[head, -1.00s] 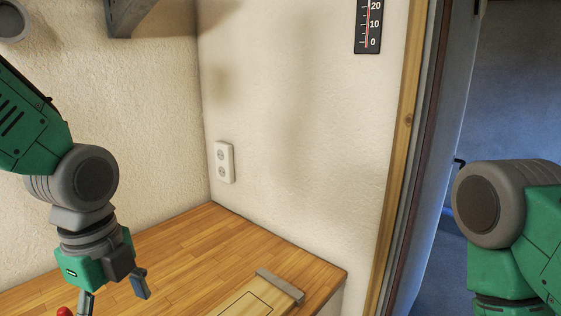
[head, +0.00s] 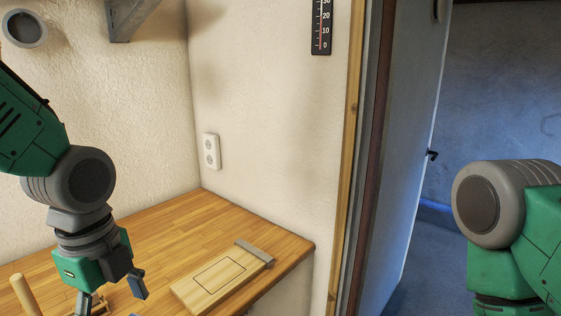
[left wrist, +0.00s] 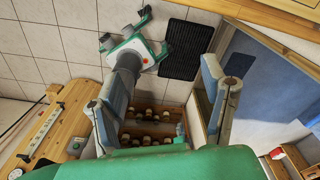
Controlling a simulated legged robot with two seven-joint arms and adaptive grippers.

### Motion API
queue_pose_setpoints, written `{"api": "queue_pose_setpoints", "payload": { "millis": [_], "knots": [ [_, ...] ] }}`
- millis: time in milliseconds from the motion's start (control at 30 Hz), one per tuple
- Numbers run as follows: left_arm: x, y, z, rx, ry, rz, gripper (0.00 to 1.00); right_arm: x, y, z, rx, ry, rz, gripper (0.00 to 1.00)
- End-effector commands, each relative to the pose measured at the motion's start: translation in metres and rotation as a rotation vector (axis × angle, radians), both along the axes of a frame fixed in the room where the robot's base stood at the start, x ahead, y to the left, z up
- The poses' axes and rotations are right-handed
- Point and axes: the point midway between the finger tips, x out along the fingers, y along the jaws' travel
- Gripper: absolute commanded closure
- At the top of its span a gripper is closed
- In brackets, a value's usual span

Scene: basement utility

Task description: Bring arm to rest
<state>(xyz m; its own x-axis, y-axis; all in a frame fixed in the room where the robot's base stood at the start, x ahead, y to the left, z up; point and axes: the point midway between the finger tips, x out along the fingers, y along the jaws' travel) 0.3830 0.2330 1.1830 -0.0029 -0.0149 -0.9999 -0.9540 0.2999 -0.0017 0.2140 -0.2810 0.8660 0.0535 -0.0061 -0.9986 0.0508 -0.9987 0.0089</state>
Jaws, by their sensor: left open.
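My left arm comes in from the left in the head view. Its gripper (head: 112,303) points down over the left part of the wooden worktop (head: 150,240), with its two fingers apart and nothing seen between them. The lower fingertips are near the frame's bottom edge. In the left wrist view the left gripper (left wrist: 158,105) shows both fingers spread, with an empty gap. My right arm shows bent at the right edge of the head view; its gripper is out of frame.
A pale wooden board (head: 222,278) with a grey end strip lies near the worktop's right corner. A wooden peg (head: 24,295) stands at lower left. A wall socket (head: 211,151) and thermometer (head: 321,25) are on the wall. An open door (head: 405,150) is at right.

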Motion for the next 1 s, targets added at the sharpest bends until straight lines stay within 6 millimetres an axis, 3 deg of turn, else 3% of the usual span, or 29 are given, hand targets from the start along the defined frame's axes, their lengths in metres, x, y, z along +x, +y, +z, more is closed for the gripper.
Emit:
{"api": "queue_pose_setpoints", "payload": {
  "millis": [367,567,667,800,1000],
  "knots": [
    [-0.007,-0.003,-0.075,-0.046,0.031,0.313,0.34,0.001,0.0,0.0,0.0,-0.001,0.001,1.0],
    [-0.023,-0.002,-0.132,-0.068,0.055,0.582,0.34,0.0,0.0,0.0,0.0,-0.001,0.0,1.0],
    [-0.039,0.003,-0.17,-0.072,0.073,0.773,0.34,0.0,0.0,0.0,0.0,0.0,0.0,1.0],
    [-0.078,0.015,-0.232,-0.061,0.09,1.125,0.34,0.0,0.0,0.0,0.0,0.0,0.0,1.0],
    [-0.132,0.035,-0.287,-0.029,0.075,1.525,0.34,0.0,0.0,0.0,0.0,-0.001,0.0,1.0]
  ]
}}
